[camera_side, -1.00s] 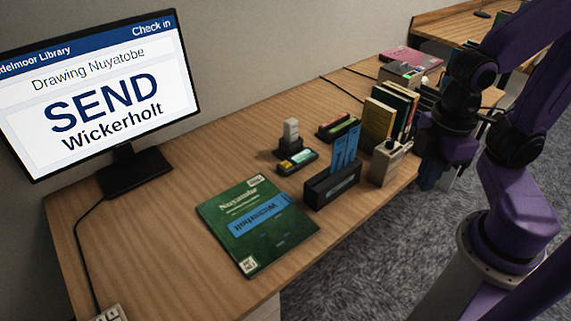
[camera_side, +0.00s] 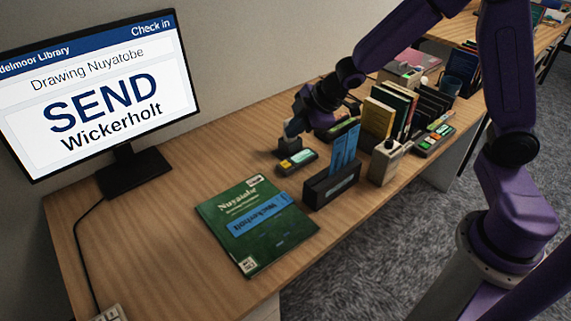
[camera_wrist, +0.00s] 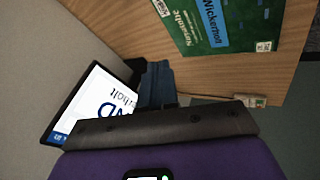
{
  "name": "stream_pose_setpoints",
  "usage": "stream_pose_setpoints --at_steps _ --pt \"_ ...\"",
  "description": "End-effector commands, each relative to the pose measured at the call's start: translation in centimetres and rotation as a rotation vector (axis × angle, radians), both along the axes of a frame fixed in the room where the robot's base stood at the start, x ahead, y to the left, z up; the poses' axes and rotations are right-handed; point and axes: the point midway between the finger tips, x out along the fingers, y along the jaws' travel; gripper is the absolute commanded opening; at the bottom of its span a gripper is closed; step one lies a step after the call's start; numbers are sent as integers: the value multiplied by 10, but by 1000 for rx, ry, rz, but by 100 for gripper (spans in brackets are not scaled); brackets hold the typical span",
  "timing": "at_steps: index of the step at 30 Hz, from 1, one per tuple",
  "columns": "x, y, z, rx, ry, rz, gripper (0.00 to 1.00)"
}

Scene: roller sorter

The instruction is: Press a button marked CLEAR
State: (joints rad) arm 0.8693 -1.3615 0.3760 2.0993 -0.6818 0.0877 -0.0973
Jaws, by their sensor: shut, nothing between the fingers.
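No button marked CLEAR can be read in either view. A small dark panel (camera_side: 297,162) with green and yellow keys lies on the desk; its lettering is too small to read. A third keyed panel (camera_side: 433,140) is at the right. My gripper (camera_side: 293,128) is shut and empty, pointing down over the dark stand (camera_side: 287,147) behind the first panel. Whether it touches the stand is unclear. Its closed fingers show in the wrist view (camera_wrist: 157,85).
A green book (camera_side: 257,245) with a blue label lies flat in front. A black holder (camera_side: 331,185) with blue slips and a beige box (camera_side: 386,162) stand to the right. Upright books (camera_side: 379,117) are behind. A monitor (camera_side: 95,90) reads SEND Wickerholt.

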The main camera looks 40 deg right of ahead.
Motion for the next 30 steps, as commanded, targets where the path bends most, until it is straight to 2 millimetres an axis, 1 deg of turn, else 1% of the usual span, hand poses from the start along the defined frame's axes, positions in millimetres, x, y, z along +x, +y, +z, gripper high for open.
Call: stream_pose_setpoints --at_steps 1,3,6,9,12,15,20,30 --pt "16 -6 -10 5 -15 15 0" --pt "37 -14 -21 17 -43 48 0" --pt "62 -26 -38 38 -76 97 0" --pt "81 -40 -56 62 -102 149 0" --pt "94 -53 -72 90 -120 194 0" --pt "101 -63 -85 115 -132 232 0" --pt "106 -73 -96 140 -142 267 0" --pt "107 -75 -98 146 -145 276 0"
